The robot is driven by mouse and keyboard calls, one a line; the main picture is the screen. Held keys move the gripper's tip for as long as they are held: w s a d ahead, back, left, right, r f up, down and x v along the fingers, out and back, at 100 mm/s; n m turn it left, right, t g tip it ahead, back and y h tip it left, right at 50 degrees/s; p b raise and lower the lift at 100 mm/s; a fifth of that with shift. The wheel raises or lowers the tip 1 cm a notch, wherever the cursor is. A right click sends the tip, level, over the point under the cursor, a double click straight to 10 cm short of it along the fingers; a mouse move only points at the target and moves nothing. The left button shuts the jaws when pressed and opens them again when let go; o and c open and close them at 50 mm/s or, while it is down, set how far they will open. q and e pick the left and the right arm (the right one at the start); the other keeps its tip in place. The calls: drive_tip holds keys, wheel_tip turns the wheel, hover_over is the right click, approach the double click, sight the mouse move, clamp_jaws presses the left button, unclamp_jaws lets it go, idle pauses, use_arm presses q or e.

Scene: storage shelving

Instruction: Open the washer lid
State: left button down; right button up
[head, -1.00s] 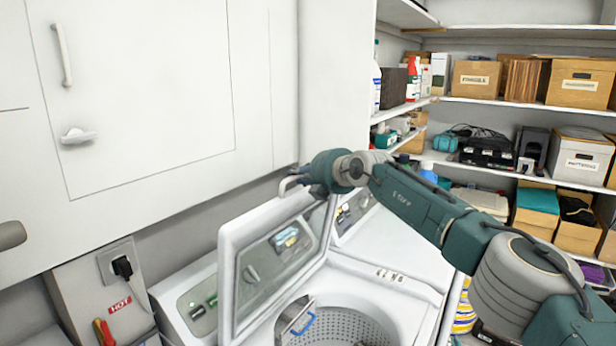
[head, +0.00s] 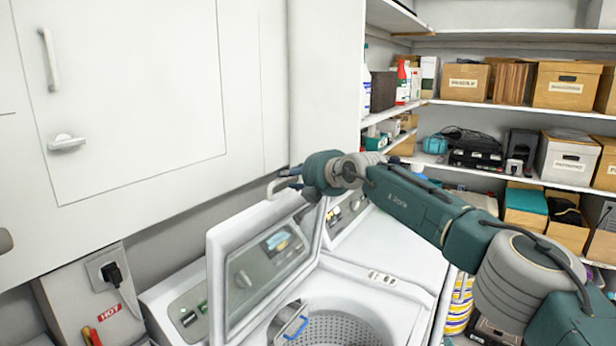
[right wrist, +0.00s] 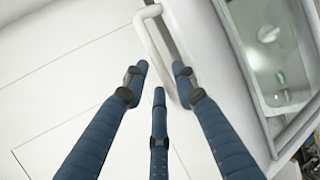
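The washer lid (head: 226,280) stands raised and tilted back over the open washer (head: 352,274), whose drum (head: 345,328) shows below. A pale curved handle (head: 278,186) is at the lid's top edge. My right gripper (head: 292,180) is at this handle. In the right wrist view, the gripper's three fingers (right wrist: 160,78) are straight and spread, with the handle (right wrist: 150,30) running between and beyond them. The lid's window (right wrist: 265,60) shows at the right there. Whether the fingers touch the handle is unclear. My left gripper is out of view.
A white wall cabinet (head: 130,110) hangs close above and left of the lid. A second machine's control panel (head: 345,212) is behind it. Shelves with boxes (head: 568,85) stand at the right. A plugged outlet (head: 108,272) is at the lower left.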

drive_tip(key=v, duration=1.1)
drive_tip(key=shift+s, duration=0.15)
